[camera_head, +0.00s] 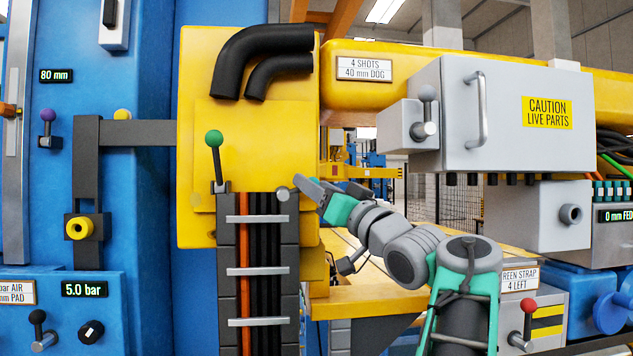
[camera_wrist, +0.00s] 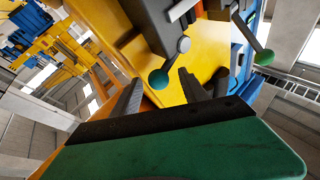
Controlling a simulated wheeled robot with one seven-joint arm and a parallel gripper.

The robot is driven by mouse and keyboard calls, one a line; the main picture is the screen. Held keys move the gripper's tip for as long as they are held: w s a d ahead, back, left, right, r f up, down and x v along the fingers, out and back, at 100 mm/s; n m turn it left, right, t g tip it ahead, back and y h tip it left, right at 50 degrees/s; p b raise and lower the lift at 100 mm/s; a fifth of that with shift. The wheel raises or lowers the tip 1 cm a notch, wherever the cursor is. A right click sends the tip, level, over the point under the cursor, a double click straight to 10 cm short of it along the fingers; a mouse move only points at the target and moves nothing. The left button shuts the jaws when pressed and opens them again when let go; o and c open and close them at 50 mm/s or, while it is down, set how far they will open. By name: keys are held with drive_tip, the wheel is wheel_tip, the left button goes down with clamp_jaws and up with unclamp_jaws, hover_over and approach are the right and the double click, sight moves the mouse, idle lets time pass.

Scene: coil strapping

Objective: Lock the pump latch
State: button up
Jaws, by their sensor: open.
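No part in view is labelled as the pump latch, so I cannot tell which one it is. A green-knobbed lever (camera_head: 214,138) stands upright at the top left of a dark cable track (camera_head: 228,270). In the wrist view a second green-knobbed lever (camera_wrist: 158,78) runs from a grey round pivot (camera_wrist: 183,45), near my fingertips. A grey round pivot also shows in the head view (camera_head: 283,194), beside my gripper. My gripper (camera_head: 322,187) is open and empty; its fingers (camera_wrist: 158,92) point toward the green knob. Whether they touch it cannot be told.
A yellow machine body (camera_head: 250,150) stands behind the levers. A grey cabinet (camera_head: 500,115) with a handle and caution label is at upper right. A red-knobbed lever (camera_head: 529,306) is at lower right.

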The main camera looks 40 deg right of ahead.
drive_tip(key=c, duration=1.1)
clamp_jaws()
drive_tip(key=shift+f, duration=0.1)
idle(0.3)
